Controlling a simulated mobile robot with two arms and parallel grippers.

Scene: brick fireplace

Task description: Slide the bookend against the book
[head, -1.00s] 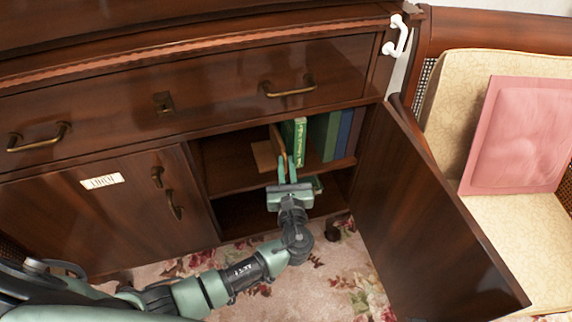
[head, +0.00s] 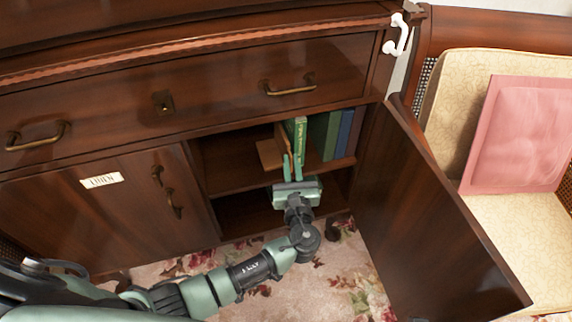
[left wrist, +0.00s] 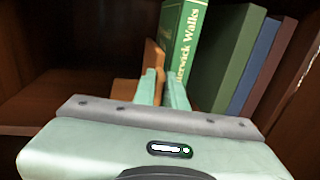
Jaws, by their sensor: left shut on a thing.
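The wooden bookend (head: 269,154) stands on the cabinet's upper shelf, with its flat base to the left and its upright plate to the right. In the left wrist view its orange-brown plate (left wrist: 153,56) rises beside the green book (left wrist: 187,40), which has white lettering on its spine. The book (head: 299,132) is just right of the bookend. I cannot tell whether they touch. My left gripper (head: 293,167) reaches into the cabinet, shut on the bookend's upright plate. Its fingers (left wrist: 160,86) partly hide the plate and the book's lower spine. My right gripper is not in view.
A dark green book (left wrist: 228,55), a blue book (left wrist: 256,65) and a brown one stand farther right on the shelf (head: 225,178). The open cabinet door (head: 420,220) stands to the right of my arm. The shelf's left side is clear.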

